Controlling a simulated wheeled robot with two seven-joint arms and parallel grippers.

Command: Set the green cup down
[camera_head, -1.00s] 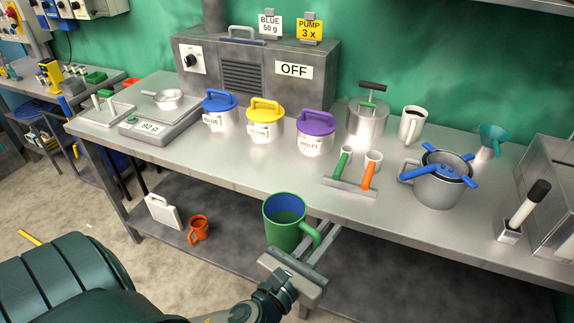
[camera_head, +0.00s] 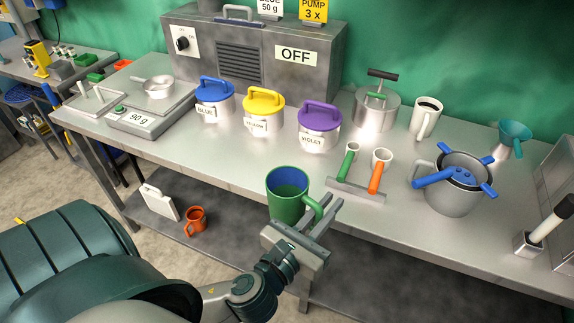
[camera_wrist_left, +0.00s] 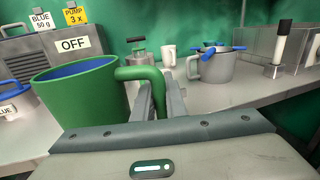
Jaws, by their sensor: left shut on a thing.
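The green cup (camera_head: 286,197) has a blue inside and is upright. My left gripper (camera_head: 322,212) is shut on its handle, which points right toward the fingers. In the head view the cup overlaps the front edge of the metal table (camera_head: 240,168); I cannot tell whether its base touches the top. In the left wrist view the cup (camera_wrist_left: 82,100) is at the left and its handle lies between the fingers (camera_wrist_left: 160,97). My right gripper is not in view.
Blue-, yellow- and violet-lidded pots (camera_head: 319,126) stand behind the cup. A rack with green and orange handles (camera_head: 355,190) and a grey pot with blue parts (camera_head: 452,190) stand to the right. An orange mug (camera_head: 196,220) is on the lower shelf.

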